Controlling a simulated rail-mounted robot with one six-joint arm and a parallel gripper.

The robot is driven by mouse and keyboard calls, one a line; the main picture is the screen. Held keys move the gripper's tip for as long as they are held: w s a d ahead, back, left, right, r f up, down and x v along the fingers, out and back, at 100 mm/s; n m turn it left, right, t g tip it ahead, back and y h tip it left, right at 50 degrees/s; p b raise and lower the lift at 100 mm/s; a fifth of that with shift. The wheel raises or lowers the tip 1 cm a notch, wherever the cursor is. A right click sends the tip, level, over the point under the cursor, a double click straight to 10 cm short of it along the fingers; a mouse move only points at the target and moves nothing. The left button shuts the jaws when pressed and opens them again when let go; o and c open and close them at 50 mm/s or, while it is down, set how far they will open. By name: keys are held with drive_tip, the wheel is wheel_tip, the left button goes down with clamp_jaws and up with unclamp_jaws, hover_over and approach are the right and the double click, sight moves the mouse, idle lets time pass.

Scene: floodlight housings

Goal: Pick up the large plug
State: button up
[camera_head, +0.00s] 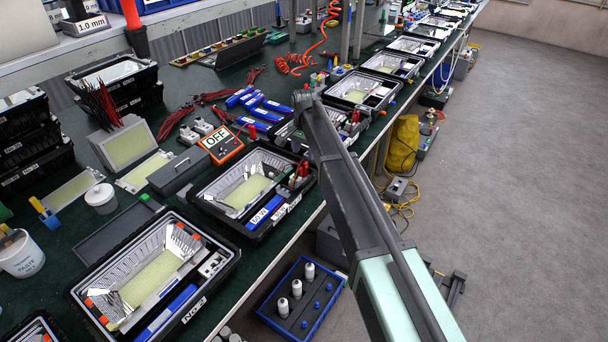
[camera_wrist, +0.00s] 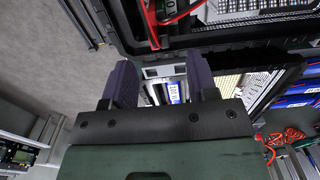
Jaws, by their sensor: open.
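A blue tray (camera_head: 268,312) sits low beside the bench in the head view, below the bench edge. It holds white, bottle-shaped pieces (camera_head: 296,289) that may be the large plugs, with smaller blue pegs (camera_head: 317,304) beside them. My gripper (camera_wrist: 161,80) shows in the wrist view with its two dark fingers apart and nothing held between them. It is by the edge of a black floodlight housing (camera_wrist: 225,42). In the head view my arm hides the gripper. I cannot make out a large plug in the wrist view.
The green bench (camera_head: 65,225) carries a row of open black floodlight housings (camera_head: 155,275). An orange meter reading OFF (camera_head: 221,145) and red-handled tools (camera_head: 298,174) lie among them. The grey floor (camera_head: 530,150) right of the bench is largely free. A yellow bag (camera_head: 403,145) hangs below the bench edge.

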wheel_tip(320, 180, down, 5)
drive_tip(key=b, duration=0.4)
drive_tip(key=shift+r, duration=0.2)
clamp_jaws()
wheel_tip(320, 180, up, 20)
drive_tip(key=p, duration=2)
drive_tip(key=shift+r+p, duration=0.65)
drive_tip(key=shift+p, duration=0.15)
wheel_tip(320, 180, up, 5)
drive_tip(key=p, duration=0.5)
